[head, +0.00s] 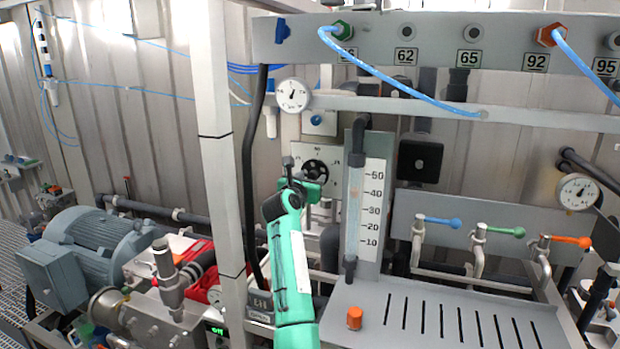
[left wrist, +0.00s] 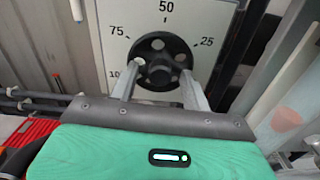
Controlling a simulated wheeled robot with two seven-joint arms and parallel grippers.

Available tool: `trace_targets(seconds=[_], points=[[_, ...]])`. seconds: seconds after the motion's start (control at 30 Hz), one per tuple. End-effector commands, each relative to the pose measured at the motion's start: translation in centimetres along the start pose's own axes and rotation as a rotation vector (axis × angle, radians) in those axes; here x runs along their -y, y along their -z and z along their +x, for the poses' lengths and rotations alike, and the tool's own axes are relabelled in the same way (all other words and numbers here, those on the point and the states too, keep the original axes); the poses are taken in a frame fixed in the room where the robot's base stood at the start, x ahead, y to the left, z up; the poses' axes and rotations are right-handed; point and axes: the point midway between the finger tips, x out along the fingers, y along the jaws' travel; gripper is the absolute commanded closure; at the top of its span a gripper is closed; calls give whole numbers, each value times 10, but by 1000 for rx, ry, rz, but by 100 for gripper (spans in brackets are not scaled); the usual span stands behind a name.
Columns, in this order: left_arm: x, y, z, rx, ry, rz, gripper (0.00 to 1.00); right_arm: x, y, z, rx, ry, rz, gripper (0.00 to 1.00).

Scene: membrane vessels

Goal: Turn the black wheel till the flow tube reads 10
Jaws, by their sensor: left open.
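The black wheel (head: 317,166) sits on a white dial plate, partly hidden behind my left gripper in the head view. In the left wrist view the wheel (left wrist: 160,48) is face-on, with 25, 50 and 75 marked around it. My left gripper (head: 303,180) is open at the wheel. In the left wrist view its two fingers (left wrist: 163,82) reach up on either side of the wheel's lower part; I cannot tell if they touch it. The flow tube (head: 355,212) stands upright right of the wheel, beside a scale (head: 374,205) marked 10 to 50. I cannot make out its level clearly.
A grey post (head: 217,150) stands left of my left arm. A pressure gauge (head: 293,95) is above the wheel. Blue, green and orange valve handles (head: 505,231) are at the right. A slotted grey panel (head: 440,312) with an orange knob (head: 355,318) lies below the tube.

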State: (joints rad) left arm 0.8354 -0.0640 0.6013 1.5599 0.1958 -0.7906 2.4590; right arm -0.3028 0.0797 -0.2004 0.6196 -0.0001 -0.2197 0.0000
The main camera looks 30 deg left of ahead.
Motion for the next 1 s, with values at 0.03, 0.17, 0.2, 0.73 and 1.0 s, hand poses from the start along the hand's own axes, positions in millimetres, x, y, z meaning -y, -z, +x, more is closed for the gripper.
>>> trace_targets(seconds=[0.03,0.17,0.2,0.73,1.0], points=[[0,0,0,0,0,0,52,2,0,0,0,2,1,51],[0,0,0,0,0,0,62,3,0,0,0,3,2,51],[0,0,0,0,0,0,70,3,1,0,0,4,2,51],[0,0,0,0,0,63,97,-1,2,1,-2,-1,1,51],[0,0,0,0,0,253,97,-3,2,3,-2,-4,0,51]])
